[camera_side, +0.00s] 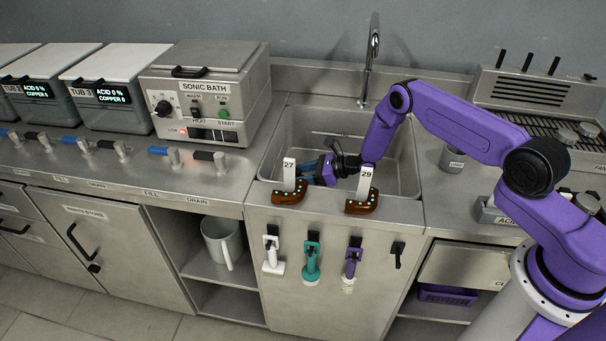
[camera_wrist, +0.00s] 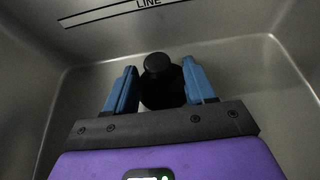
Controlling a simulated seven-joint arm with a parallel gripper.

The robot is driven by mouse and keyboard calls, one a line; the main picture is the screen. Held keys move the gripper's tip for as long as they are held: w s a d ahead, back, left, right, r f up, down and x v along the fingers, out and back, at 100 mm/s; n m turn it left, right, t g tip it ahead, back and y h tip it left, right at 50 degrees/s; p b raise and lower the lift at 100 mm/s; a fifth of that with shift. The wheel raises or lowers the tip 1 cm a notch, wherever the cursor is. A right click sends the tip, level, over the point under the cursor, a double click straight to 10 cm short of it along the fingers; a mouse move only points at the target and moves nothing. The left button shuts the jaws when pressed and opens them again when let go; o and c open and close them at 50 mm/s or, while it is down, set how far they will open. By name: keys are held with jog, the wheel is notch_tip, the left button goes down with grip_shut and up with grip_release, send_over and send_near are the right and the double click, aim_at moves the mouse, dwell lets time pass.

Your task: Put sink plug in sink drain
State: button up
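The black sink plug (camera_wrist: 162,88), with a round knob, shows between the two blue fingers of my gripper (camera_wrist: 160,82) in the wrist view. The fingers stand apart, one on each side of it, and look open; I see no clear grip. In the side view my gripper (camera_side: 308,167) is low inside the metal sink (camera_side: 395,150), near its front left, behind the number 27 tag. The plug cannot be made out there. The sink drain is not visible in either view.
Tags 27 (camera_side: 289,172) and 29 (camera_side: 365,181) stand on brown handles (camera_side: 290,197) at the sink's front edge. A tall faucet (camera_side: 371,50) rises behind the sink. The sonic bath (camera_side: 205,95) stands to the left, and a metal cup (camera_side: 452,158) to the right.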

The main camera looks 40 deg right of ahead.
jog(key=shift+r, duration=0.2)
jog(key=shift+v, duration=3.75)
jog(key=shift+f, duration=0.15)
